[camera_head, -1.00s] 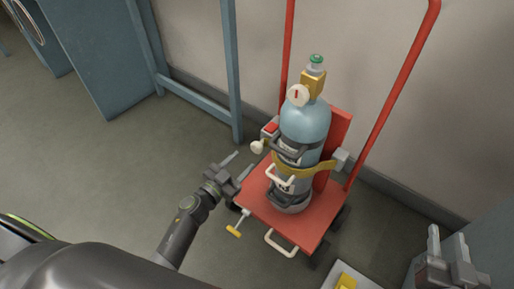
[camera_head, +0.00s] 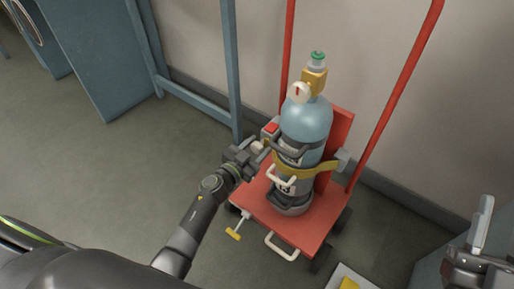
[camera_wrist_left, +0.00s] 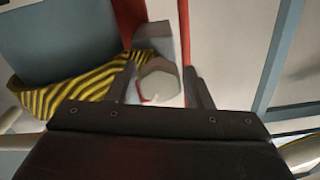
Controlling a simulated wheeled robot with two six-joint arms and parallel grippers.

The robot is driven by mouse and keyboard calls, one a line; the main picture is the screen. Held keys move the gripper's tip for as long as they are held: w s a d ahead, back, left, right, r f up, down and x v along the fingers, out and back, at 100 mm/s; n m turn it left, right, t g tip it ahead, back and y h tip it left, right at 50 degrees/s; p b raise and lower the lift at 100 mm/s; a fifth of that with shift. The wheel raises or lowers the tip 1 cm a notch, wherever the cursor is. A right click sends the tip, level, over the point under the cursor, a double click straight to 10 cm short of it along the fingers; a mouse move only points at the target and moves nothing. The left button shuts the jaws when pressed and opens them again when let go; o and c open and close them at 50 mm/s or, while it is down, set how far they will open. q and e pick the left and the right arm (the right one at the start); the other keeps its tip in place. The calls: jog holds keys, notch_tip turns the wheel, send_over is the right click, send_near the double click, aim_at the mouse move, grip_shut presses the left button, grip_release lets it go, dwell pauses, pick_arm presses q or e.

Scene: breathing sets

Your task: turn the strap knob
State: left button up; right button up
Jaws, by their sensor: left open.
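The pale strap knob (camera_head: 257,147) is on the left side of the cart, beside the blue gas cylinder (camera_head: 307,124). A yellow strap (camera_head: 322,168) runs around the cylinder. My left gripper (camera_head: 265,149) is at the knob and partly covers it. In the left wrist view the whitish, faceted knob (camera_wrist_left: 158,82) lies between the two open fingers; whether they touch it I cannot tell. The black-and-yellow striped strap (camera_wrist_left: 75,92) shows to its left. My right gripper (camera_head: 480,228) is at the lower right, away from the cart; its finger gap is unclear.
The red cart (camera_head: 300,228) has tall red handle rails and a white loop handle (camera_head: 281,247) at its front. A yellow T-handle (camera_head: 234,234) sticks out at its front left. A blue frame post (camera_head: 233,75) stands close behind the left gripper. The left floor is clear.

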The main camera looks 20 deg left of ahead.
pick_arm(q)
jog(key=shift+w, duration=0.1)
jog(key=c, duration=0.7)
